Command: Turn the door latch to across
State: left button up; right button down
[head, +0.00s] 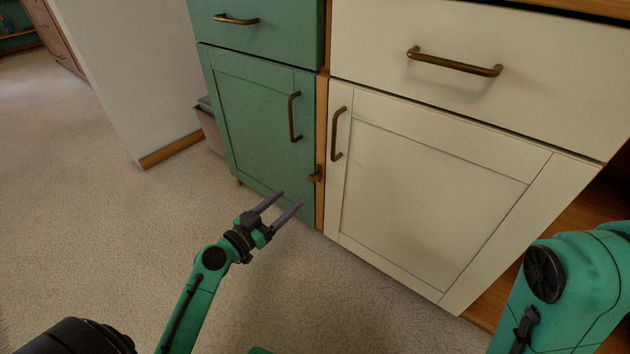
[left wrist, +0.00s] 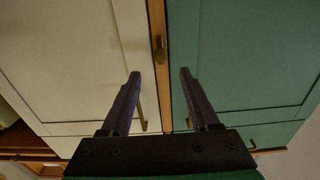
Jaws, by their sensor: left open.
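The door latch (head: 315,174) is a small brass piece on the narrow wooden post between the green door (head: 262,130) and the cream door (head: 430,190). In the left wrist view the latch (left wrist: 158,48) looks longer along the post than across it, but it is small and dark. My left gripper (head: 290,199) is open and empty, in front of the green door's lower part, below and left of the latch in the head view. In the left wrist view the latch lies beyond the fingertips (left wrist: 160,73), between their lines, apart from them. Both doors look shut.
The green door's handle (head: 294,117) and the cream door's handle (head: 338,134) stick out above the latch. Drawers with brass handles (head: 455,62) sit higher. A bin (head: 210,127) stands left of the cabinet. The carpet (head: 90,210) in front is clear. My right arm crosses the lower right.

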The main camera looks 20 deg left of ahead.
aim_at(311, 181)
pick_arm(q)
jog(key=b+x, duration=0.1)
jog(key=x, duration=1)
jog(key=shift+w, duration=0.1)
grip_shut()
